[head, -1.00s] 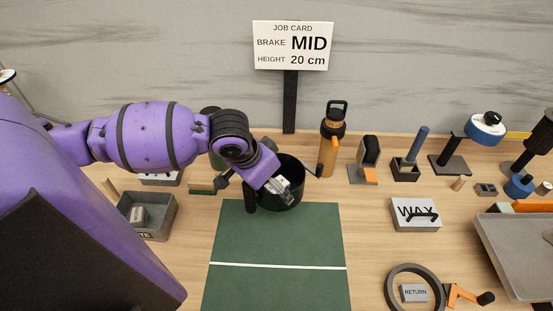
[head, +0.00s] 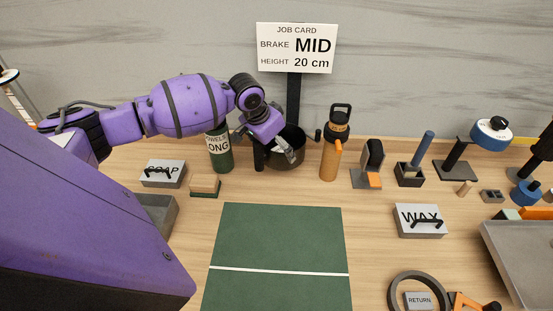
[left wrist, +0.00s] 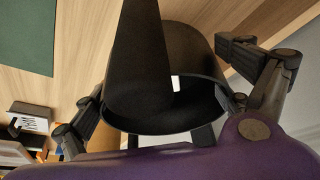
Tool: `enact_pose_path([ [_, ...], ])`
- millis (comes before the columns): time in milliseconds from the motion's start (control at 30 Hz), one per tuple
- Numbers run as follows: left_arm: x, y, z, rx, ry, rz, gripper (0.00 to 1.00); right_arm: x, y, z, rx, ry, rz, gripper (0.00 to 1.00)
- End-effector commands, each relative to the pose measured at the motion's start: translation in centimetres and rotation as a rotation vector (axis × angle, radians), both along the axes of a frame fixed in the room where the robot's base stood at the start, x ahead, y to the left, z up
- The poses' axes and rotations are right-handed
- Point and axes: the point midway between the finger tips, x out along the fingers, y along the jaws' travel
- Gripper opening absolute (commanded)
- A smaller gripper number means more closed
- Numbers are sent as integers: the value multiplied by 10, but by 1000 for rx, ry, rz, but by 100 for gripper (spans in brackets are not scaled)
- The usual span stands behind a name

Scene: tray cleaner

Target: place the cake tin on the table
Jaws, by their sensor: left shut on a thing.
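The cake tin is a dark round open vessel (head: 292,163) behind the green mat, near the back wall in the head view. It fills the middle of the left wrist view (left wrist: 150,105), its rim towards the camera. My left gripper (head: 284,148) comes over it from the left and is shut on it, with dark finger parts at both sides in the wrist view. The arm hides part of the tin. I cannot tell whether its base touches the wooden table (head: 375,225). My right gripper is not in view.
The green mat (head: 275,240) with a white line is clear. An orange bottle (head: 330,155) stands close right of the tin, a green canister (head: 219,152) to its left. The job card (head: 297,48) stands behind. A wax box (head: 420,220) and grey tray (head: 520,265) lie right.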

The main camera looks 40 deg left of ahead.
Motion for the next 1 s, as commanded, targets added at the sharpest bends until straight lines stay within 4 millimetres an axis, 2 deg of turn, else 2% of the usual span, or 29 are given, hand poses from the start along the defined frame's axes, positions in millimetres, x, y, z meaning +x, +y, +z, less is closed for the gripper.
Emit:
enact_pose_path([
  [267, 1, 0, -11, 0, -5, 0, 55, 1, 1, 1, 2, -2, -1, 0],
  [533, 2, 0, -50, 0, -5, 0, 55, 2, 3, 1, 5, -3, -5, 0],
  [933, 5, 2, -57, 0, -6, -1, 55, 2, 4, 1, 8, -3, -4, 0],
  [967, 4, 2, -59, 0, -4, -1, 95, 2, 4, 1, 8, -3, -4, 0],
  [1000, 4, 2, -58, 1, -4, 0, 100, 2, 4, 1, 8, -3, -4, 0],
])
